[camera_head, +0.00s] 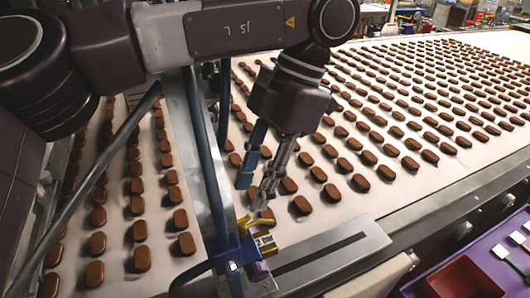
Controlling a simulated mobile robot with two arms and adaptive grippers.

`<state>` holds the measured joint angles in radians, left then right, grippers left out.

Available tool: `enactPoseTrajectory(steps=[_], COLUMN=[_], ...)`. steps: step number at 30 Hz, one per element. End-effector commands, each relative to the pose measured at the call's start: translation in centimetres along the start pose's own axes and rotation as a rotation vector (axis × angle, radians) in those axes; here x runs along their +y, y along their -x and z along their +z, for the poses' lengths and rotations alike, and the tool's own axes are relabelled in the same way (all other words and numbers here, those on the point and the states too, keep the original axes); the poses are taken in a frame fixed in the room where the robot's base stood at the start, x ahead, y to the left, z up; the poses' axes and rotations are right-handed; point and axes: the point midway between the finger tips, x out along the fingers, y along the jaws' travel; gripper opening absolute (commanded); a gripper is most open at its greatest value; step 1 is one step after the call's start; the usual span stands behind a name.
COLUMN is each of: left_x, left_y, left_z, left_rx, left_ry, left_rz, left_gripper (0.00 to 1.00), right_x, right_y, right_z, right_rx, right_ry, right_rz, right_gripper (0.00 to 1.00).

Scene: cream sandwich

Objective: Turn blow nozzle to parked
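My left gripper (256,191) points down over the belt from the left arm. Its two fingers show a gap between them, with nothing seen held. Just below the fingertips is a blue clamp-like block (228,256) with a brass-yellow piece and a yellow "2 mm" tag (265,242). This looks like the blow nozzle's mount, but I cannot clearly tell the nozzle or its angle. The fingertips overlap the brass piece's upper edge in the picture; I cannot tell whether they touch. My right gripper is not in view.
Brown oblong pieces lie in rows on the white belt (325,212). A metal upright (205,150) and a diagonal rod (90,185) stand near the gripper. A slotted metal plate (350,235) lies at the front. A purple tray (490,262) holds a dark red bin (466,276) at lower right.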

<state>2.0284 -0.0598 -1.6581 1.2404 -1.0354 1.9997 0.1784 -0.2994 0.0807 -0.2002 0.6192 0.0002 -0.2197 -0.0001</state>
Motion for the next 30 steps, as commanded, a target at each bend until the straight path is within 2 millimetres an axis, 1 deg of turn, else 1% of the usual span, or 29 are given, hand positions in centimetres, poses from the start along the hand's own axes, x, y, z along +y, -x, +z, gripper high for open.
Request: enactPoseTrajectory(steps=[1, 3, 6, 8, 12, 18, 30], left_x=[0.0, 0.0, 0.0, 0.1, 0.0, 0.0, 0.0], left_y=[1.2, 2.7, 4.4, 5.3, 6.3, 7.1, 7.2], left_z=[0.1, 0.0, 0.0, 0.0, 0.0, 0.0, 0.0], left_rx=[-0.001, -0.003, 0.0, -0.003, 0.003, 0.0, -0.001], left_ry=[0.005, 0.006, 0.006, 0.007, 0.003, 0.002, 0.001], left_rz=[0.004, 0.006, 0.006, 0.007, 0.002, 0.001, 0.0], left_gripper=[0.3, 0.3, 0.3, 0.3, 0.3, 0.3, 0.3], right_x=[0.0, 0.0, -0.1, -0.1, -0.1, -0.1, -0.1], right_y=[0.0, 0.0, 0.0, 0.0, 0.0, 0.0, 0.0], right_z=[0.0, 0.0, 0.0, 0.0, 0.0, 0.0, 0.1], right_rx=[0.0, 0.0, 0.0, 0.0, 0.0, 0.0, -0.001], right_ry=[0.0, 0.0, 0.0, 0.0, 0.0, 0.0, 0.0], right_rz=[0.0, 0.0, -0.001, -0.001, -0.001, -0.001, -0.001], right_gripper=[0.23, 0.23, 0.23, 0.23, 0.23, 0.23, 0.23])
